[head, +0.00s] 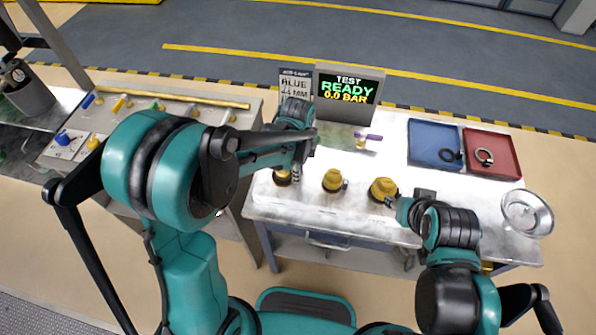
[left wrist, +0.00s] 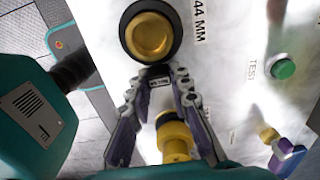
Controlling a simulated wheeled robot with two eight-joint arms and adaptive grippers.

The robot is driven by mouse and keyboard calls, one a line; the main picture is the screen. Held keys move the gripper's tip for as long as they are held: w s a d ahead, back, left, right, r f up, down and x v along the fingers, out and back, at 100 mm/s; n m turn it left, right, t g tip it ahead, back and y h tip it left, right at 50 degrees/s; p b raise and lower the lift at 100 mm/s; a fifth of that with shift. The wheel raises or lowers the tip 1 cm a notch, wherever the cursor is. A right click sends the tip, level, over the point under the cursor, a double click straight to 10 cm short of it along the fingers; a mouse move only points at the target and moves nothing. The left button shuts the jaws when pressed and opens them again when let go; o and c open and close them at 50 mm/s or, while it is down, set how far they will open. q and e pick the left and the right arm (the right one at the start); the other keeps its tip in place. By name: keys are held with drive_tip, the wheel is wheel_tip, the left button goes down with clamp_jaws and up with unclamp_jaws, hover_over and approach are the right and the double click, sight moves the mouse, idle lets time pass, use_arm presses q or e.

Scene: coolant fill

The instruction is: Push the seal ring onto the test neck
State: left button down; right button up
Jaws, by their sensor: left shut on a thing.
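My left gripper (head: 297,172) is over the leftmost brass neck (head: 283,178) on the bench. In the left wrist view its fingers (left wrist: 157,72) meet at the near edge of a dark seal ring (left wrist: 178,38) and are shut on it. The ring surrounds the round brass top of a neck (left wrist: 150,36) beside a "44 MM" marking. How far down the ring sits cannot be told. Two more brass necks stand to the right, a middle one (head: 333,181) and a right one (head: 384,189). My right gripper (head: 396,204) is beside the right neck; its fingers are unclear.
A purple-handled valve (head: 368,138) stands behind the necks. A blue tray (head: 424,142) and a red tray (head: 503,144) each hold a ring. A green button (left wrist: 284,69) is marked TEST.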

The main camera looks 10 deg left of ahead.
use_arm(q)
drive_tip(key=shift+f, duration=0.2)
drive_tip(key=c, duration=1.3)
unclamp_jaws()
wheel_tip(320, 180, up, 12)
